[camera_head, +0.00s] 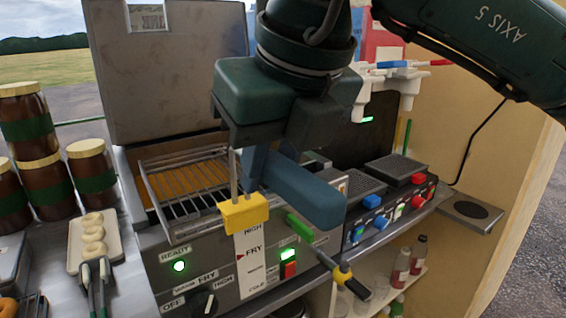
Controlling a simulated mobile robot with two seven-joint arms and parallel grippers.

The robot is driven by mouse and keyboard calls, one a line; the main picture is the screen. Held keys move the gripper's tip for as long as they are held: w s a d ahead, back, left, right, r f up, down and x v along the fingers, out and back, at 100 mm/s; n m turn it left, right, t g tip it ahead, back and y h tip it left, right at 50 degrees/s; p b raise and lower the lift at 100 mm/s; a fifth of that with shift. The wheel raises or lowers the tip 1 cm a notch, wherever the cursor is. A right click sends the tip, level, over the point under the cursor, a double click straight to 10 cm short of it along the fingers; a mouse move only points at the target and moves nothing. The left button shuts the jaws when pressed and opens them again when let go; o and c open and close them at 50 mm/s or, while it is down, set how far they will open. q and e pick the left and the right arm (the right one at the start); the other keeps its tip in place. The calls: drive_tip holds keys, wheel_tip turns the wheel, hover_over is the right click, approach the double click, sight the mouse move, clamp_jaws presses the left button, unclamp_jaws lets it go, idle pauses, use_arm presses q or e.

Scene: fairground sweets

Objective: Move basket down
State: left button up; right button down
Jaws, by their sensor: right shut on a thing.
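The wire basket (190,185) is at the fryer's opening, over an orange-yellow surface. A thick blue handle (305,190) sticks out towards me in front of it. My right gripper (266,140) comes down from above and is shut on this blue handle. The gripper hides where the handle joins the basket. Thin metal rods with a yellow block (243,212) stand at the basket's front, beside a panel marked HIGH and FRY. The fryer (220,270) shows a lit green READY light. My left gripper is not in view.
A raised metal lid (175,70) stands behind the fryer. Jars (48,185), a tray of pale sweets (92,232) and tongs (98,285) are at left. A machine with coloured switches (385,210) is at right.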

drive_tip(key=shift+w+a+f+p, duration=0.1)
drive_tip(key=shift+w+a+p, duration=0.45)
drive_tip(key=shift+w+a, duration=0.4)
drive_tip(key=shift+w+a+p, duration=0.5)
drive_tip(key=shift+w+a, duration=0.2)
drive_tip(key=shift+w, duration=0.5)
drive_tip(key=shift+w+a+f+p, duration=0.1)
drive_tip(key=shift+w+a+p, duration=0.45)
drive_tip(key=shift+w+a, duration=0.4)
use_arm(q)
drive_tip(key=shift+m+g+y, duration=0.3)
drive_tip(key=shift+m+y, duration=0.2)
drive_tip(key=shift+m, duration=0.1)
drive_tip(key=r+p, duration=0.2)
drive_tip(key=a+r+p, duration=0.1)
drive_tip(key=p, duration=0.1)
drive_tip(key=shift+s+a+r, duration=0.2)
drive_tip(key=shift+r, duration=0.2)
use_arm(e)
drive_tip(key=w+a, duration=0.4)
drive_tip(key=w, duration=0.2)
drive_tip(key=shift+w, duration=0.35)
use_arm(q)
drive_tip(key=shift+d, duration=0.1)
use_arm(e)
drive_tip(key=shift+r, duration=0.1)
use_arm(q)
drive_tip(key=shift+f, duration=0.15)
use_arm(e)
drive_tip(key=shift+s, duration=0.1)
